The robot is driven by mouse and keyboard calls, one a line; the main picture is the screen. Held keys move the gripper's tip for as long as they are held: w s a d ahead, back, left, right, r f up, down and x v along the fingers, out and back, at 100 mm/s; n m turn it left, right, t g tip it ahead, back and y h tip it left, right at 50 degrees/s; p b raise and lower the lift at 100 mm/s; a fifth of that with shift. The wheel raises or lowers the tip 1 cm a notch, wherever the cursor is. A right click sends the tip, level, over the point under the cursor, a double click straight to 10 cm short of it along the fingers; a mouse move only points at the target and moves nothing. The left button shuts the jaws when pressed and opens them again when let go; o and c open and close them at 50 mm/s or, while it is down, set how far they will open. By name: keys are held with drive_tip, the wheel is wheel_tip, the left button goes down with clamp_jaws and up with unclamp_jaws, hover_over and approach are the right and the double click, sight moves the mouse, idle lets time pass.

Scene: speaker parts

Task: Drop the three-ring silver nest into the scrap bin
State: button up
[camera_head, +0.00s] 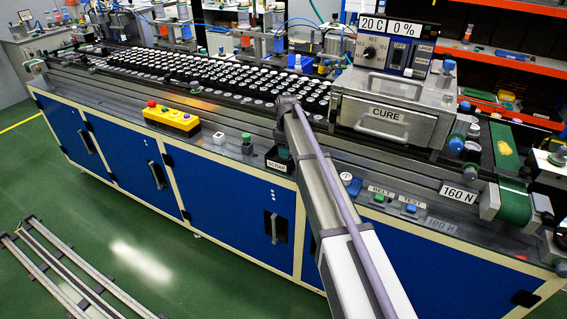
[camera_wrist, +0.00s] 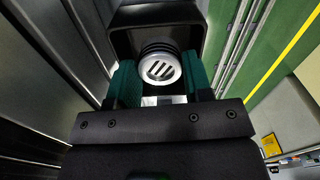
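A silver round piece with dark slots in its face and dark rings behind it, the nest (camera_wrist: 160,69), sits between the green fingers of my gripper (camera_wrist: 161,76) in the wrist view. Both fingers appear to touch its sides. The open black scrap bin (camera_wrist: 118,22) frames the nest at the top of the wrist view. In the head view, the bin with its scrap label (camera_head: 277,165) is at the front edge of the bench, and my arm reaches to it. My arm largely hides my gripper and the nest there.
Trays of several round parts (camera_head: 215,75) fill the bench behind. A CURE oven (camera_head: 388,118) stands close right of my arm. The green floor in front has rails (camera_head: 75,270).

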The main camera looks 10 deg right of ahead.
drive_tip(key=o, duration=0.5)
wheel_tip(320, 180, up, 11)
drive_tip(key=p, duration=1)
drive_tip(key=shift+f+p, duration=0.1)
drive_tip(key=shift+p, duration=0.3)
drive_tip(key=s+m, duration=0.4)
drive_tip(key=s, duration=0.8)
drive_tip(key=s+m, duration=0.3)
drive_tip(key=s, duration=1)
drive_tip(key=s+m, duration=0.4)
drive_tip(key=s, duration=0.8)
drive_tip(key=shift+s+m, duration=0.3)
drive_tip(key=shift+s, duration=0.05)
